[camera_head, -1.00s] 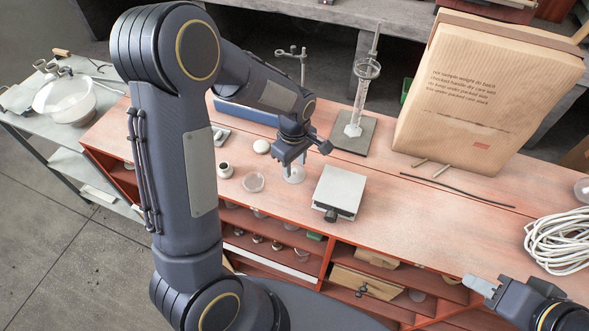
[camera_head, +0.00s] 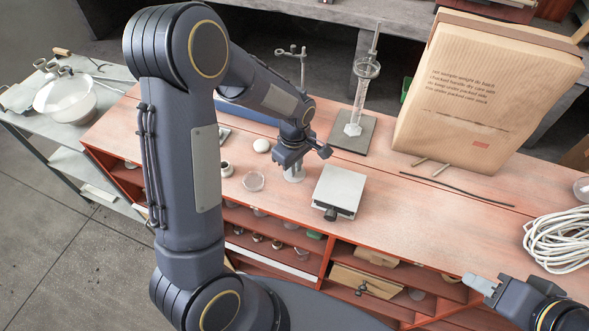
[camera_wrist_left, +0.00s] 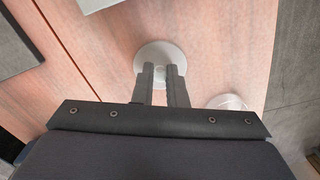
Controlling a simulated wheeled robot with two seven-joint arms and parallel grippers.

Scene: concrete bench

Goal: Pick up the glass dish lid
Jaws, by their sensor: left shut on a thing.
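The glass dish lid (camera_head: 293,175) is a clear, pale round disc on the bench, partly hidden under my left gripper (camera_head: 293,167). In the left wrist view the lid (camera_wrist_left: 160,53) lies flat-looking beneath the fingers. My left gripper (camera_wrist_left: 164,72) is shut on the lid's middle, where a small knob seems to be; the fingers hide most of it. I cannot tell whether the lid is clear of the bench. A shallow glass dish (camera_head: 253,181) stands apart to the left. My right gripper (camera_head: 480,285) is at the lower right, away from the lid; its jaw opening is unclear.
A grey square-topped device (camera_head: 339,189) stands close right of the lid. Behind are a stand with a glass cylinder (camera_head: 357,95) and a large paper bag (camera_head: 485,90). A small jar (camera_head: 226,169) and a white round item (camera_head: 262,145) are left. White cable (camera_head: 558,241) lies right.

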